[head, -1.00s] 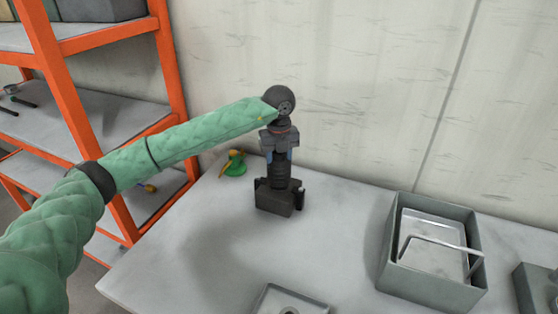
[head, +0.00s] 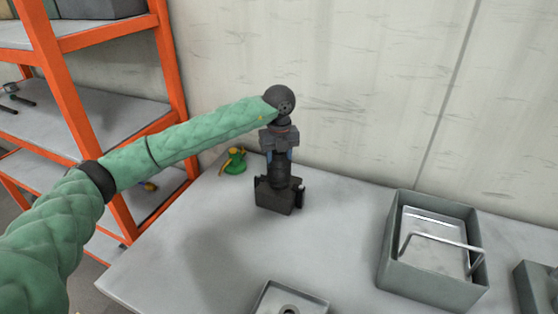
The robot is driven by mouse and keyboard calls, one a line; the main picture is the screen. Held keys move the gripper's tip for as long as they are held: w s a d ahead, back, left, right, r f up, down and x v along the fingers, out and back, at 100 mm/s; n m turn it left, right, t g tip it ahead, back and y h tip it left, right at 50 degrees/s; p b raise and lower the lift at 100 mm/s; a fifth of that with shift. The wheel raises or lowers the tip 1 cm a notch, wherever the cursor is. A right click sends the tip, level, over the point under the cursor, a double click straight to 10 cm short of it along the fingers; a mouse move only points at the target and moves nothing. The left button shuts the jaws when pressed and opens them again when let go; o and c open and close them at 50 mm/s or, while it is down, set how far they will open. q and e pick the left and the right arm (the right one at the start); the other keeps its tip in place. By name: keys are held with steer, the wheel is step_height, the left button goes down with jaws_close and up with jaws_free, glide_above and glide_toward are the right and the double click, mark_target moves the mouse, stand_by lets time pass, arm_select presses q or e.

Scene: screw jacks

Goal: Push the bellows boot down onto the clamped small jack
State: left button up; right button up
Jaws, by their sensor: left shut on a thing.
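My left gripper (head: 280,158) points straight down over the dark clamp (head: 275,196) on the table. It is shut on the black bellows boot (head: 279,171), which sits upright between the fingers, directly above the clamp. The boot's lower end meets the clamp's top. The small jack is hidden by the boot and the clamp, so I cannot tell how far the boot is over it. My right gripper is not in view.
A small green and yellow object (head: 233,161) stands left of the clamp. A grey bin (head: 430,285) with a metal handle stands at the right. A shallow tray (head: 262,298) lies at the front edge. An orange shelf (head: 170,90) stands at the left.

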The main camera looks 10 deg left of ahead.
arm_select(q)
steer(key=shift+f, duration=0.1)
steer(key=o, duration=1.1)
